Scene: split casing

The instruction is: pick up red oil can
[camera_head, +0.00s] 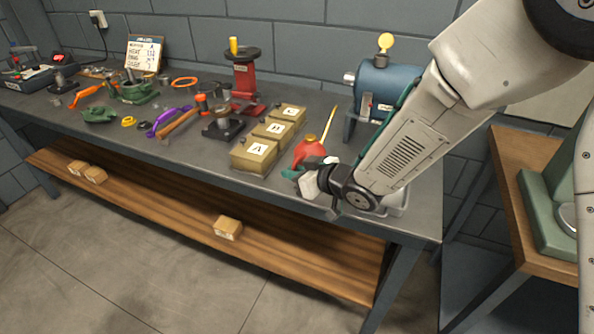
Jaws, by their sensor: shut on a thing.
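The red oil can (307,150) has a round red body, a brass-coloured cap and a thin yellow spout pointing up and right. It is at the right part of the workbench, just right of the lettered boxes. My gripper (298,174) reaches in from the right and is shut on the oil can at its lower part. The gripper and wrist hide the can's lower part. I cannot tell whether the can touches the bench.
Boxes marked A (253,155), B (273,131) and C (288,113) stand close to the can's left. A blue tank (385,85) stands behind my arm. A grey tray (398,204) shows partly beneath the arm. Tools crowd the bench (200,165) to the left.

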